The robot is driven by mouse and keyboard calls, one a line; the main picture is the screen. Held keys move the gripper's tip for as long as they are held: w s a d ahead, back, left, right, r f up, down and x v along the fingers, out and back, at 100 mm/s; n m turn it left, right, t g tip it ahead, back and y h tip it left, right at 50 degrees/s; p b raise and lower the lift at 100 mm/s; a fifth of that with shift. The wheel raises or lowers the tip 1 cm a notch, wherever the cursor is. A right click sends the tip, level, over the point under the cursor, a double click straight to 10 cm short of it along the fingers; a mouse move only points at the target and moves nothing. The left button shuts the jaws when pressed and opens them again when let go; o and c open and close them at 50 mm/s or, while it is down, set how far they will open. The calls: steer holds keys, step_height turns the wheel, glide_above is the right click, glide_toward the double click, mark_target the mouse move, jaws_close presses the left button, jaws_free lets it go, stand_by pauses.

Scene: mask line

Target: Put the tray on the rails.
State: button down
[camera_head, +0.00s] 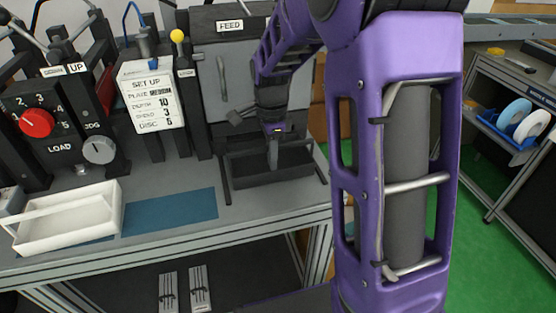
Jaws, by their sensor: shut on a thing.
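A dark, open rectangular tray (250,183) is at the foot of the grey FEED cabinet, near the middle of the view. My gripper (273,158) points down at the tray and is shut on it; the fingers hide part of it. Two thin black bars, which look like the rails, flank the tray: a left rail (224,182) and a right rail (319,174). I cannot tell whether the tray rests on them or hangs just above.
A white tray (117,205) stands at the bench's left front, beside a blue mat (172,211). The FEED cabinet (218,60) rises behind the dark tray. A SET UP board (152,95) and a LOAD dial panel (60,120) stand left. My purple arm blocks the right.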

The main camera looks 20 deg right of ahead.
stand_by(0.3)
steer(key=shift+f, duration=0.15)
steer(key=c, duration=0.9)
jaws_free()
steer(key=shift+f, duration=0.1)
step_height(320, 180, up, 12)
steer(key=shift+r+p, duration=0.25)
steer(key=shift+p, duration=0.85)
